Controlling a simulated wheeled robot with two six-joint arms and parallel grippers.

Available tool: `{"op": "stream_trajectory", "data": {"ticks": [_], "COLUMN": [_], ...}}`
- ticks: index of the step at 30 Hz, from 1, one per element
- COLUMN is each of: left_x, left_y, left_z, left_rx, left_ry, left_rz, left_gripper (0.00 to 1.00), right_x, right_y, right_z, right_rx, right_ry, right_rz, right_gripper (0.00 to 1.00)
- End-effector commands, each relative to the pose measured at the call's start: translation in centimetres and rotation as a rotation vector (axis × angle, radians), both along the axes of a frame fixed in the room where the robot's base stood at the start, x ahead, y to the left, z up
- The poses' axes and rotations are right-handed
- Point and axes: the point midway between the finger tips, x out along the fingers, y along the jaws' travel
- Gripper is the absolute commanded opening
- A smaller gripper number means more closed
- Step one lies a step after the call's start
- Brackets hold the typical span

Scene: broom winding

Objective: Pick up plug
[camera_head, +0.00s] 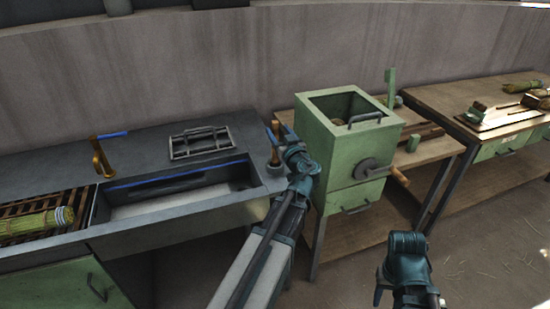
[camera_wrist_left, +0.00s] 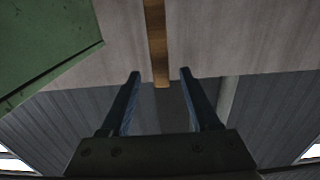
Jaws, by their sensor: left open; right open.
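The plug (camera_head: 273,152) appears to be the upright brown-handled piece with a grey base at the right end of the sink counter. My left gripper (camera_head: 281,139) is open beside its upper handle in the head view. In the left wrist view, a brown bar (camera_wrist_left: 155,40), likely the plug's handle, shows between the open fingers (camera_wrist_left: 160,72). Contact cannot be told. My right gripper (camera_head: 380,287) is low at the right, over the floor, away from the plug, and holds nothing visible.
A green machine (camera_head: 343,145) with a crank stands just right of my left gripper. The sink basin (camera_head: 170,203), a brass tap (camera_head: 101,158) and a wire rack (camera_head: 201,142) are at the left. A wooden workbench (camera_head: 480,95) stands at the far right.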

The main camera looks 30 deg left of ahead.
Motion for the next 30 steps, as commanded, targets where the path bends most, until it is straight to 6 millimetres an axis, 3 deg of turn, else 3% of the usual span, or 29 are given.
{"op": "stream_trajectory", "data": {"ticks": [14, 24, 30], "left_x": [1.4, 4.3, 4.2], "left_y": [1.7, 5.1, 5.1], "left_z": [-0.2, -0.5, -0.5], "left_rx": [0.000, -0.001, -0.001], "left_ry": [0.000, 0.001, 0.001], "left_rz": [0.001, 0.002, 0.000], "left_gripper": [0.62, 0.62, 0.62], "right_x": [0.0, 0.0, 0.0], "right_y": [0.0, 0.0, 0.0], "right_z": [-0.2, -0.5, -0.5], "right_rx": [0.000, 0.000, 0.000], "right_ry": [0.000, 0.000, 0.000], "right_rz": [0.000, 0.000, 0.000], "right_gripper": [0.50, 0.50, 0.50]}}
